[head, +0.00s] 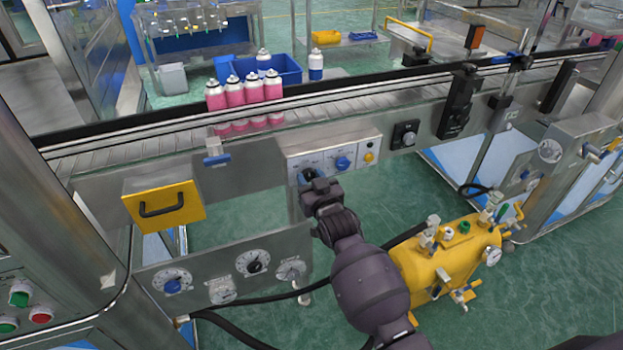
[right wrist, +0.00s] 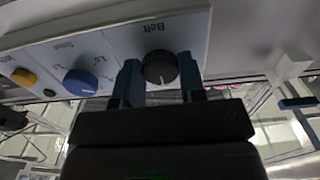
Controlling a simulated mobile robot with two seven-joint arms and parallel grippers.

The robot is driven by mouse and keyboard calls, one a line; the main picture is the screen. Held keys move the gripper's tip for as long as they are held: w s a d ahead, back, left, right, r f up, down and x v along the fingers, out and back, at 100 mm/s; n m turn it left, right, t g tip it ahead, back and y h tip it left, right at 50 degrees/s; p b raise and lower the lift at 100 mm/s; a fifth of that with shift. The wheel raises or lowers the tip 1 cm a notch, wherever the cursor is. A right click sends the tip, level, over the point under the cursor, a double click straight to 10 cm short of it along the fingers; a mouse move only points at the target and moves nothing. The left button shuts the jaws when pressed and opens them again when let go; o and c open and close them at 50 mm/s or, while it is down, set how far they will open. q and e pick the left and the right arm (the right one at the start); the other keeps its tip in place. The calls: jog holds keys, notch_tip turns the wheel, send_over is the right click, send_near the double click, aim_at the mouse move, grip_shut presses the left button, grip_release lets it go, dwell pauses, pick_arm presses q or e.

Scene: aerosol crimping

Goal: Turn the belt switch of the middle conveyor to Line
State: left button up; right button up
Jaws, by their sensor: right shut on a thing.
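The belt switch (right wrist: 159,67) is a black round knob with a white pointer mark, under the label "Belt" in the right wrist view. It sits on a grey-white control panel (head: 333,151) on the front of the middle conveyor (head: 380,110). My right gripper (right wrist: 159,82) has one finger on each side of the knob and is shut on it. In the head view my right gripper (head: 311,179) reaches the left end of the panel and hides most of the knob. The knob's position names are too small to read. My left gripper is not in view.
A blue knob (head: 342,163) and a yellow button (head: 369,157) sit right of the switch. Pink and white cans (head: 244,97) stand on the belt above. A yellow drawer front (head: 163,205) is at left, a yellow tank (head: 450,262) at lower right.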

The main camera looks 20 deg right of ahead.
dwell(0.4)
jog(key=o, duration=0.9)
jog(key=shift+s, duration=0.1)
jog(key=shift+s, duration=0.25)
jog(key=s+p, duration=0.1)
jog(key=s, duration=0.9)
jog(key=shift+s+d+p, duration=0.1)
jog(key=shift+d+p, duration=0.1)
jog(key=shift+p, duration=0.1)
